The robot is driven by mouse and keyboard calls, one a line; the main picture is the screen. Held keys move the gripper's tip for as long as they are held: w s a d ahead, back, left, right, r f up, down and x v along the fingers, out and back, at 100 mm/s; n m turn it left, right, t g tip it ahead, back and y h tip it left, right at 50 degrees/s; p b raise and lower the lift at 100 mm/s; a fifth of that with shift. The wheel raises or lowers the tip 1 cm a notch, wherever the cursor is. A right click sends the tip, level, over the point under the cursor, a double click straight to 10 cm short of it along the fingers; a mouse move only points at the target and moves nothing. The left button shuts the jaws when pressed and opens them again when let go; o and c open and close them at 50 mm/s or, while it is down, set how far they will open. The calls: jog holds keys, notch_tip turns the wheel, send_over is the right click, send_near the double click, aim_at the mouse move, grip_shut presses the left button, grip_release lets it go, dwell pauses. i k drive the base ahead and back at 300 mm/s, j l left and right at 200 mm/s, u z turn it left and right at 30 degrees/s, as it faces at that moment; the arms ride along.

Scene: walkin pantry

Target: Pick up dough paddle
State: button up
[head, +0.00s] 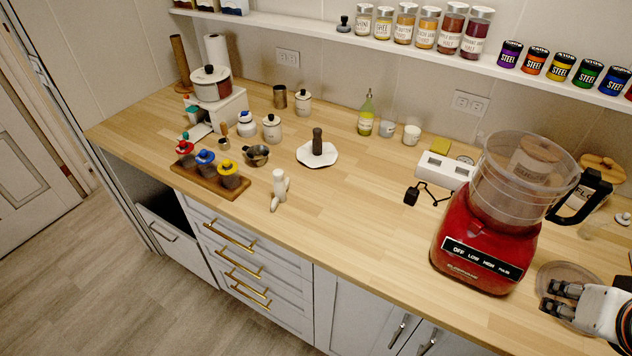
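The white piece with an upright hub and short arms at its base looks like the dough paddle (280,186). It stands on the wooden counter, left of the middle of the head view, near the front edge and right of a wooden tray. My gripper (546,296) is at the far lower right, over or beside a round dish. Its two dark fingers are apart and nothing shows between them. It is far from the paddle, with the red food processor (485,252) between them.
The wooden tray (207,181) holds several jars with coloured lids. A white disc with a dark stem (317,151), a metal cup (256,155) and a white scale-like device (444,169) stand behind. The counter (350,215) between the paddle and processor is clear. A shelf overhangs the back.

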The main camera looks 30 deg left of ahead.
aim_at(280, 186)
jog(key=u, duration=1.7)
jog(key=i+j, duration=0.2)
jog(key=j, duration=0.15)
jog(key=i+j, duration=0.25)
jog(key=j, duration=0.15)
jog(key=i+j, duration=0.2)
jog(key=j, duration=0.15)
jog(key=j+z, duration=0.2)
jog(key=j, duration=0.3)
